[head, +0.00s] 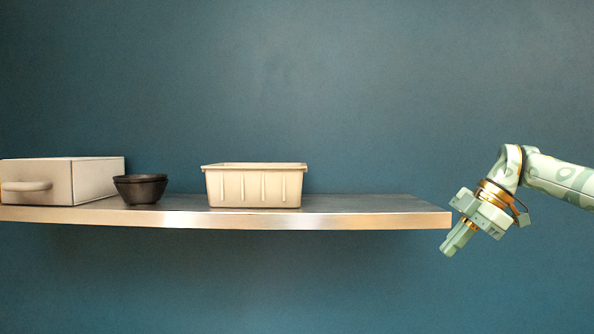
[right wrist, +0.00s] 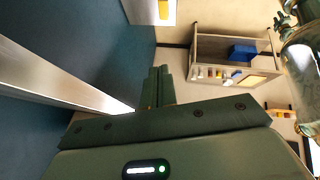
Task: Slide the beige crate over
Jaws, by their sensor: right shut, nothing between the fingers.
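The beige crate (head: 254,187) stands upright on the metal shelf (head: 370,221), near the middle of the head view. It has ribbed sides and a wide rim; its inside is hidden from this low angle. My right gripper (head: 448,249) is at the shelf's right end, slightly below and in front of the edge, pointing down and left. It is well apart from the crate. In the right wrist view its fingers (right wrist: 158,88) are together with nothing between them.
A black bowl or small stack of bowls (head: 140,190) stands left of the crate. A light box with a handle (head: 95,181) is at the shelf's far left. The shelf right of the crate is bare. A rack with blue bins (right wrist: 241,53) shows in the right wrist view.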

